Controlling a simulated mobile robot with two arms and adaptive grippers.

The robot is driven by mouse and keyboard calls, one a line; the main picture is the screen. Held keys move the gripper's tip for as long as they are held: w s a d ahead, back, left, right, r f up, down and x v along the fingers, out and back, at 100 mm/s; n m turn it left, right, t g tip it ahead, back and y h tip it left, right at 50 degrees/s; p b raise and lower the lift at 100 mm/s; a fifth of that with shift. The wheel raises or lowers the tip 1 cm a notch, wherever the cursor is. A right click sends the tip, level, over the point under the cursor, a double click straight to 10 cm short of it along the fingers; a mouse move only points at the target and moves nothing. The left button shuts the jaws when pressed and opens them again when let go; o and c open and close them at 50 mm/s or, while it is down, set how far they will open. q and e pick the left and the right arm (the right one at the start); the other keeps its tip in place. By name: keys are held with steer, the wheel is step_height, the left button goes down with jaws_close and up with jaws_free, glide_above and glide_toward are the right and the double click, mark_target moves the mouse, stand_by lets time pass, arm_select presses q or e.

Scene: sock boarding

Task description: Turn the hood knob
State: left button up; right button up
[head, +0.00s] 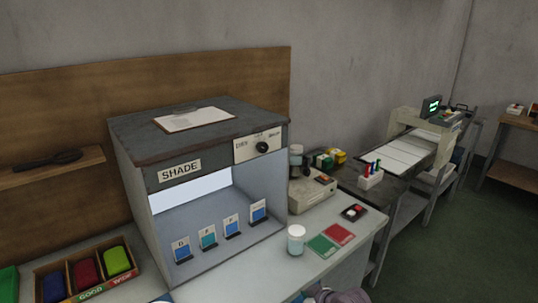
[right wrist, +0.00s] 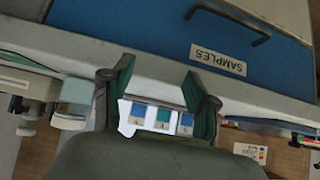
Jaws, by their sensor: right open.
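The hood (head: 215,160) is a grey box labelled SHADE, standing on the counter against a wooden board. Its black round knob (head: 262,147) sits on a cream dial plate at the upper right of the front; the lettering around it is too small to read surely. The knob does not show in the right wrist view. My right gripper (right wrist: 158,72) is open, with its two dark green fingers apart. A white card with blue and teal swatches (right wrist: 158,117) shows between the fingers; I cannot tell its distance. My left gripper is not in view.
A blue drawer front (right wrist: 225,35) labelled SAMPLES has a dark handle. Several swatch cards stand inside the hood. A white-lidded jar (head: 296,240), red and green cards (head: 330,241) and a small machine (head: 310,190) are right of the hood. A sorting tray (head: 85,275) is at its left.

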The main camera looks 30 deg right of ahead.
steer(key=w+d+r+t, duration=0.2)
steer(key=w+d+r, duration=0.15)
steer(key=r, duration=0.65)
steer(key=w+d+r+t, duration=0.2)
steer(key=w+r+t, duration=0.15)
steer(key=r, duration=0.65)
steer(key=n+t+y, duration=0.2)
steer(key=t, duration=0.1)
glide_toward(265, 148)
steer(key=w+p, duration=0.1)
steer(key=w, duration=0.1)
steer(key=w+p, duration=0.1)
steer(key=w, duration=0.2)
steer(key=w+a+p, duration=0.1)
steer(key=w+p, duration=0.1)
steer(key=shift+w+r, duration=0.15)
steer(key=shift+w, duration=0.15)
steer(key=shift+w+a, duration=0.2)
steer(key=shift+w, duration=0.15)
jaws_close()
